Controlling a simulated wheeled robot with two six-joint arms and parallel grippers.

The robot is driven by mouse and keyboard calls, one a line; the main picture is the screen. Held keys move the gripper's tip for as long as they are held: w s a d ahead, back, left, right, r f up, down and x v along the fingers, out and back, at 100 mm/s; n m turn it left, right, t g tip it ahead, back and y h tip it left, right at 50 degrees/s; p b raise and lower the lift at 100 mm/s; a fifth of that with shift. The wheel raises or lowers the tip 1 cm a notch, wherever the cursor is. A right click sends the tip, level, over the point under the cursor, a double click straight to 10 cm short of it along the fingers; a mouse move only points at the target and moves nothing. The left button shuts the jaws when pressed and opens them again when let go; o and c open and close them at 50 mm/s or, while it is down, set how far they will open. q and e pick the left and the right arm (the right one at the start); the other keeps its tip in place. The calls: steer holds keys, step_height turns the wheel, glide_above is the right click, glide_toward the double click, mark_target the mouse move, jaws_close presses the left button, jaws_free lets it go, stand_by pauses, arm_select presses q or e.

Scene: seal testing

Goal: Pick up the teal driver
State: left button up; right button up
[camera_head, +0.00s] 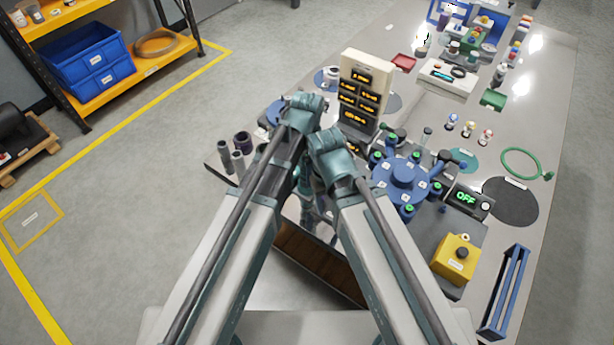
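I cannot clearly make out the teal driver. A small teal-grey upright item (427,135) stands behind the blue round fixture, but it is too small to identify. My two arms reach forward from the bottom and bend down at teal-grey joints near the table's near edge. My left gripper and my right gripper are low between the arms, mostly hidden behind my own links. Their fingertips cannot be made out, and I see nothing clearly held.
The blue round fixture (402,180) stands right of my arms. A cream panel (363,85) with dark labels rises behind them. Dark cups (243,142) stand at left.

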arm_select(q)
steer(key=shift+f+b, duration=0.3)
steer(key=shift+f, duration=0.45)
steer(key=shift+r, duration=0.1)
jaws_close()
